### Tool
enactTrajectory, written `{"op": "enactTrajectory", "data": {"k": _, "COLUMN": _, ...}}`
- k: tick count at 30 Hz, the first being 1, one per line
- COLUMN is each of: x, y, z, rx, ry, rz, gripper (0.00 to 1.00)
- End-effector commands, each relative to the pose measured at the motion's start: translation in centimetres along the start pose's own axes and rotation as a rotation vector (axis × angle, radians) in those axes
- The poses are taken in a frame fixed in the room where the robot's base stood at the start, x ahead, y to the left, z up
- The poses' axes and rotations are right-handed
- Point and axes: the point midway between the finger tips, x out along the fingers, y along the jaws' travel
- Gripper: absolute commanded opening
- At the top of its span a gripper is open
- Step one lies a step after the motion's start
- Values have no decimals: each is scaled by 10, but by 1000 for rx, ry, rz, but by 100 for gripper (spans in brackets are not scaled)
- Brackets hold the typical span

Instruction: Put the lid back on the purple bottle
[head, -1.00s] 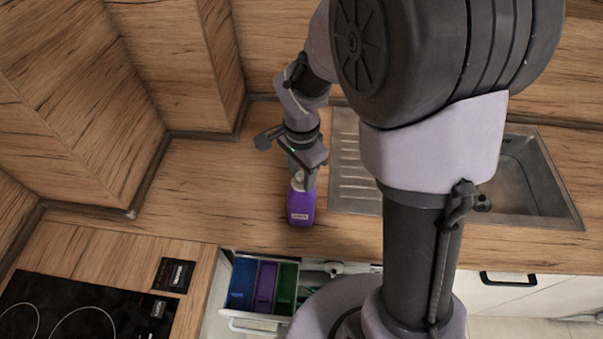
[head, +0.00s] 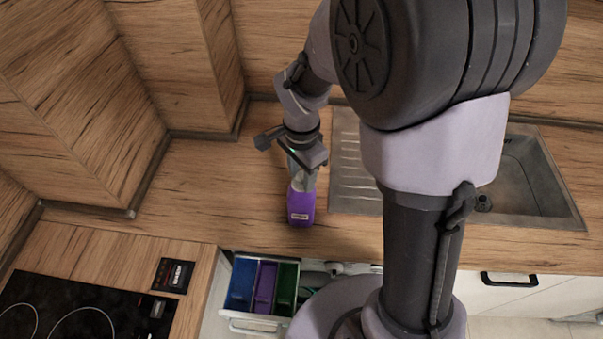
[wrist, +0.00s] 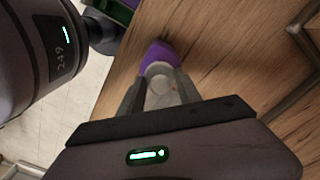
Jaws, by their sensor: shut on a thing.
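The purple bottle (head: 301,207) stands upright on the wooden counter and has a pale label on its front. My gripper (head: 302,178) points down right over it, with the fingertips at the bottle's top. In the wrist view the purple bottle (wrist: 161,53) shows just beyond the fingertips. My gripper (wrist: 160,90) is shut on a pale grey round lid (wrist: 159,70) between its two fingers. The lid lines up with the bottle top. I cannot tell whether it is fully seated, as the fingers hide the joint.
A steel sink with a ribbed drainboard (head: 352,175) lies just right of the bottle. An open drawer with blue, purple and green bins (head: 264,285) is below the counter edge. A black hob (head: 75,305) is at lower left. The counter left of the bottle is clear.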

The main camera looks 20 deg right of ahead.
Motion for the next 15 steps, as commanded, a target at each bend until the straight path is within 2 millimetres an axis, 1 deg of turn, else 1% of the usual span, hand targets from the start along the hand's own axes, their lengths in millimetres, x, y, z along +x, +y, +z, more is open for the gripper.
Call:
{"op": "enactTrajectory", "data": {"k": 14, "x": 0, "y": 0, "z": 0, "rx": 0, "ry": 0, "rz": 0, "gripper": 0}}
{"op": "enactTrajectory", "data": {"k": 15, "x": 0, "y": 0, "z": 0, "rx": 0, "ry": 0, "rz": 0, "gripper": 48}}
